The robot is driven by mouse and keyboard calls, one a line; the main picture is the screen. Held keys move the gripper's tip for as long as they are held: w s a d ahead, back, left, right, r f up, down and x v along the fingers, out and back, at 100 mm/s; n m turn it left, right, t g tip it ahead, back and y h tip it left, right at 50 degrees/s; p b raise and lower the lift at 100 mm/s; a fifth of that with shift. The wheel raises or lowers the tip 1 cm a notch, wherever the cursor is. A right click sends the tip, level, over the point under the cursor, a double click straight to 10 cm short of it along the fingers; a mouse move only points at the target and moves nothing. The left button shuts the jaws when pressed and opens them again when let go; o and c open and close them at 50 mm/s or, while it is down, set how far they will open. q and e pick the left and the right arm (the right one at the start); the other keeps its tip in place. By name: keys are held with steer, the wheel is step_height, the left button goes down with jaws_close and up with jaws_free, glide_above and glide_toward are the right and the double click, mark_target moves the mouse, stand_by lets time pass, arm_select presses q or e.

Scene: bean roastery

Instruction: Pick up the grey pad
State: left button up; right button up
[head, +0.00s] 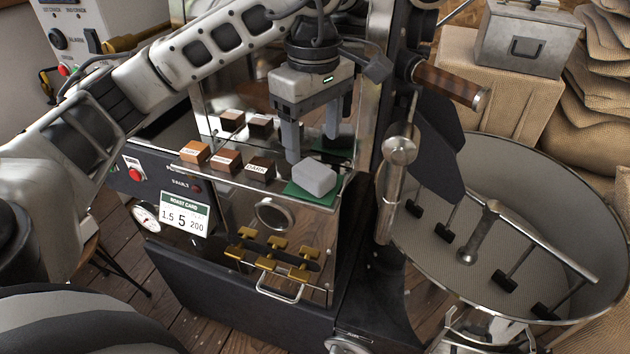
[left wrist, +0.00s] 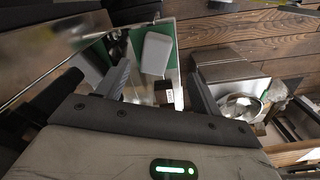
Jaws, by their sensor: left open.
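The grey pad (head: 314,177) is a light grey block with rounded edges. It rests on a green mat (head: 297,190) at the right end of the roaster's ledge. My left gripper (head: 312,150) points down just above and behind the pad in the head view. Its fingers are apart, with nothing held between them. In the left wrist view the pad (left wrist: 157,53) shows between and beyond the open fingers (left wrist: 160,78), on the green mat (left wrist: 137,45). I see no clear contact between fingers and pad. My right gripper is not in view.
Orange, brown and dark labelled blocks (head: 227,160) stand left of the pad on the ledge. A shiny panel behind mirrors them. Brass handles (head: 272,257) project below. A metal scoop-like handle (head: 396,170) and the round cooling tray (head: 590,262) lie to the right.

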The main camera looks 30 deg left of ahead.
mark_target(313, 169)
arm_select(q)
steer(key=f, duration=0.5)
steer(key=f+b, duration=0.1)
steer(key=f, duration=0.1)
steer(key=shift+w+a+f, duration=0.25)
steer(key=shift+w+f, duration=0.1)
steer(key=c, duration=1)
